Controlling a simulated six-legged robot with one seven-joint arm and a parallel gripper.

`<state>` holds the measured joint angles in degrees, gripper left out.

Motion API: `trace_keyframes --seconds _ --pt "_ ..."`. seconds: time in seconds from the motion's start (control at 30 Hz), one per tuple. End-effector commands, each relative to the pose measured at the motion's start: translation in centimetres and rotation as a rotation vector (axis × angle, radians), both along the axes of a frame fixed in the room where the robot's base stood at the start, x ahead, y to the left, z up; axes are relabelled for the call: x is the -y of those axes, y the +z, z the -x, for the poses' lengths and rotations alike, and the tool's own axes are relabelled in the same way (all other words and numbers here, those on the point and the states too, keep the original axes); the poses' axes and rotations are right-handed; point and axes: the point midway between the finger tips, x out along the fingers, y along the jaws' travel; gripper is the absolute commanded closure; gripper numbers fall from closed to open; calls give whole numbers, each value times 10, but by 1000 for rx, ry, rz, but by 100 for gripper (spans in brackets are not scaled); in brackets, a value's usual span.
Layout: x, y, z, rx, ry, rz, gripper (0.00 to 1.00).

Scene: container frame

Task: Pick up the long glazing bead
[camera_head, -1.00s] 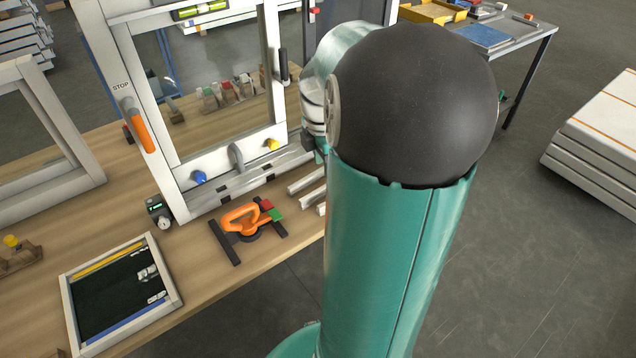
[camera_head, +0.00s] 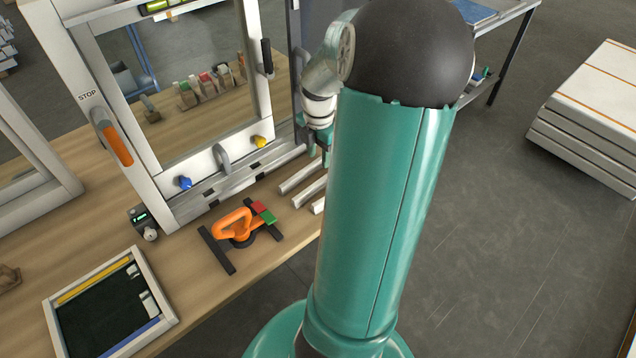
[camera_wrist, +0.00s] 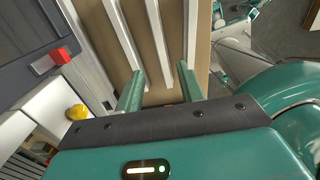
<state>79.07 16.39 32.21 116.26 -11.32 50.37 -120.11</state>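Several pale glazing beads lie side by side on the wooden bench in front of the window frame. In the head view they show as a back bead (camera_head: 293,176), a middle bead (camera_head: 309,192) and a front one partly behind my arm. The wrist view shows a left bead (camera_wrist: 122,36), a middle bead (camera_wrist: 154,32) and a right one (camera_wrist: 191,36). I cannot tell which is the long one. My gripper (camera_wrist: 159,70) is open and empty, its green fingers either side of the middle bead's line. In the head view my gripper (camera_head: 318,146) is partly hidden by my arm.
The window frame (camera_head: 168,187) stands behind the beads, close to my gripper. An orange suction lifter (camera_head: 233,225) lies left of them. A framed tray (camera_head: 165,318) and a small gauge (camera_head: 143,222) are farther left. The bench edge is near the front bead.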

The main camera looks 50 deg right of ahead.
Motion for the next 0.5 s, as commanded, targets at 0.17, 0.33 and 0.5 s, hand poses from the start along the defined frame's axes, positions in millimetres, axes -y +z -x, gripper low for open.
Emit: trace_keyframes --seconds 0.17,0.33,0.5 --pt "-1 -34 0 0 2 -3 62" --pt "-1 -47 -1 0 2 -1 62" --pt "2 -68 0 0 2 -4 62"
